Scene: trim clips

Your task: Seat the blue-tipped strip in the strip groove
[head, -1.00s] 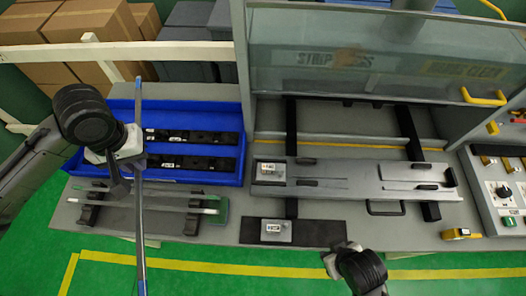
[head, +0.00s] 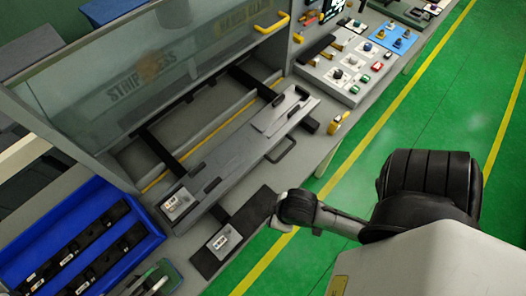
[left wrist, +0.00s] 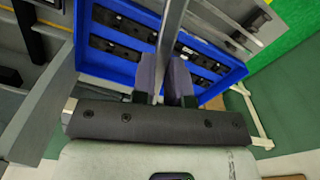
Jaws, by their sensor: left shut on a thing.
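In the left wrist view my left gripper (left wrist: 164,74) is shut on a long thin grey strip (left wrist: 173,22), which runs up out of the picture between its fingers. No blue tip shows on the visible part. The left gripper is out of the head view. The grey fixture plate (head: 232,160), with slots and handles along it, lies on the bench in the head view. I cannot make out which slot is the strip groove. My right gripper (head: 284,211) is beside the dark mat, and its fingers are too small and turned to read.
A blue tray (head: 90,203) with black parts stands lower left; it also shows in the wrist view (left wrist: 112,62). A dark mat (head: 262,208) holds a small labelled block (head: 223,241). A glass-fronted press (head: 160,60) rises behind the plate. A control panel (head: 345,60) is beyond.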

